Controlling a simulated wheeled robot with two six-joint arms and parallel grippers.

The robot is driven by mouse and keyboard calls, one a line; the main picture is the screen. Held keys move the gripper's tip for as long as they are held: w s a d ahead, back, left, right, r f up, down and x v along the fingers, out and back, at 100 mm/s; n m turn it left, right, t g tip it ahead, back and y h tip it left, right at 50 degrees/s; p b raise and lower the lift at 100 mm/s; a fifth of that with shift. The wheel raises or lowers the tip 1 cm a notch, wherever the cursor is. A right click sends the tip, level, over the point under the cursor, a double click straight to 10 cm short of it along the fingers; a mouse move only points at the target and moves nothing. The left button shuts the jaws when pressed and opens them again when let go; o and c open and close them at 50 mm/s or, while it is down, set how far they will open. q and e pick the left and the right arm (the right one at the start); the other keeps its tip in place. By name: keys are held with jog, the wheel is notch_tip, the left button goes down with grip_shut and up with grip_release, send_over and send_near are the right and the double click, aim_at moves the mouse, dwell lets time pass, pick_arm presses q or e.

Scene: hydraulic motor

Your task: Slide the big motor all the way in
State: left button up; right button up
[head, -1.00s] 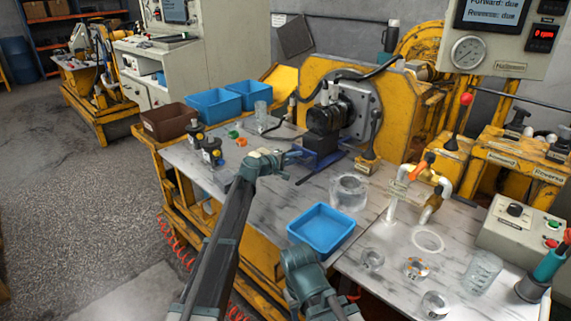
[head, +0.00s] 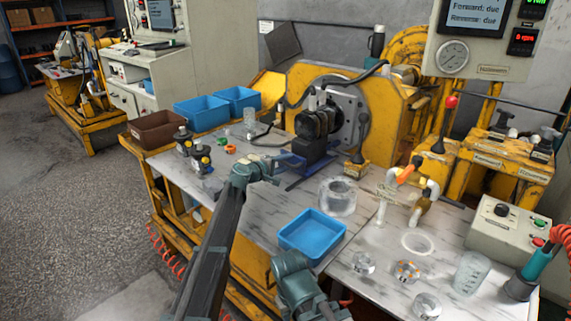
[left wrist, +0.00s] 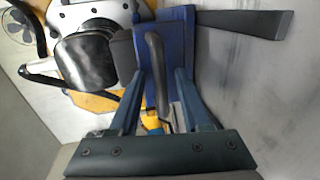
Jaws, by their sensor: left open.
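The big black motor (head: 316,124) sits on a blue sliding cradle (head: 312,158) in front of the grey mounting plate (head: 350,106) of the yellow stand. It is close to the plate, but I cannot tell whether any gap is left. My left gripper (head: 288,162) is low at the near end of the cradle. In the left wrist view, its open fingers (left wrist: 155,100) stand on both sides of a dark upright handle (left wrist: 154,60) by the blue cradle (left wrist: 178,50); contact is unclear. The motor (left wrist: 85,60) shows to the left there.
A blue tray (head: 312,234) and a clear ring-shaped vessel (head: 338,196) are on the table right of my left arm. Small black-and-yellow parts (head: 199,157) and a brown bin (head: 156,131) are at the left. A red-knobbed lever (head: 451,102) stands at the right.

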pick_arm(q)
jog(key=shift+s+a, duration=0.1)
jog(key=p+v, duration=0.3)
jog(key=v, duration=1)
jog(key=shift+s+a, duration=0.2)
jog(key=s+d+m+g+y+p, duration=0.1)
jog(key=s+d+m+g+p, duration=0.1)
jog(key=s+p, duration=0.2)
jog(key=s+d+r+m+g+y+p, duration=0.1)
jog(key=s+d+m+g+p, duration=0.2)
jog(key=s, duration=0.7)
jog(key=s+d+r+m+g+y+p, duration=0.1)
jog(key=s+d+m+g+p, duration=0.1)
jog(key=s+p, duration=0.5)
jog(key=shift+s+d+r+m+g+y, duration=0.1)
jog(key=shift+s+d+m+g+y, duration=0.1)
jog(key=shift+s+m+g+y, duration=0.25)
jog(key=s+a+r+m+g+y+p, duration=0.1)
jog(key=s+a+r+m+y+p, duration=0.1)
jog(key=s, duration=0.7)
jog(key=s+a+r+m+g+y+p, duration=0.2)
jog(key=s+a+r+m+y+p, duration=0.1)
jog(key=s+a+y+p, duration=0.3)
jog(key=s+a+r+p, duration=0.1)
jog(key=s+a+p, duration=0.1)
jog(key=s+p, duration=0.1)
jog(key=shift+s+r+p, duration=0.3)
jog(key=shift+s+p, duration=0.1)
jog(key=shift+s, duration=0.3)
